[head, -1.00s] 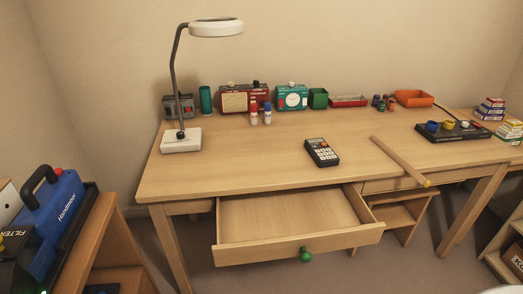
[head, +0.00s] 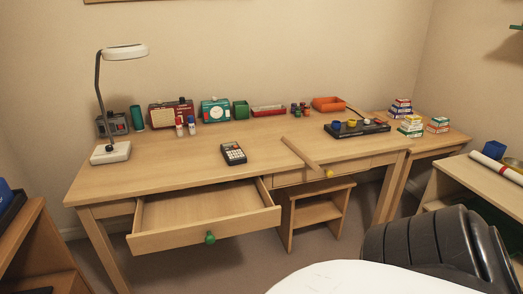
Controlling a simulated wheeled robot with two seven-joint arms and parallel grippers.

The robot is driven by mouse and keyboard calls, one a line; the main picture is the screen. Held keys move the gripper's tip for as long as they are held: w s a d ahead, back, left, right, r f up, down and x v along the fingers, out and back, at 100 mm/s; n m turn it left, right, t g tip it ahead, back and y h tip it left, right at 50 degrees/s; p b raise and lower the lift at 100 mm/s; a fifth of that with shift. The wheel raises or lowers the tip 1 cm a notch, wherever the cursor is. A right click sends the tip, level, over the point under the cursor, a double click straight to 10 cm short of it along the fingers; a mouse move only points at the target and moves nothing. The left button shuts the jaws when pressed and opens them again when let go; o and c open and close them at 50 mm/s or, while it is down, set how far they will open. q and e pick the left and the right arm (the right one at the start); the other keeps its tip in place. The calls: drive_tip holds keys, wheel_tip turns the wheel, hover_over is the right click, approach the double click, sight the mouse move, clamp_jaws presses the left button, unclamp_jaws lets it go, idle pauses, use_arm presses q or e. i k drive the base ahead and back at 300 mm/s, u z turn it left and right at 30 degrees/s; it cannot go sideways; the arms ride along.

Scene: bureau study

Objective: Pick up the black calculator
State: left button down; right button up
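The black calculator (head: 233,153) lies flat on the wooden desk (head: 185,172), near the middle and a little back from the front edge. Its light keys face up, and nothing rests on it. Neither of my grippers shows in the head view.
An open, empty drawer (head: 205,207) with a green knob (head: 210,237) juts out below the calculator. A lamp (head: 110,152) stands left, a wooden bar (head: 300,154) lies right, and a black tray (head: 357,128) sits farther right. Radios and boxes line the back. The desktop around the calculator is clear.

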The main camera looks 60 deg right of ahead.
sight(233, 156)
drive_tip(key=u, duration=0.65)
drive_tip(key=k, duration=0.1)
drive_tip(key=z, duration=1.7)
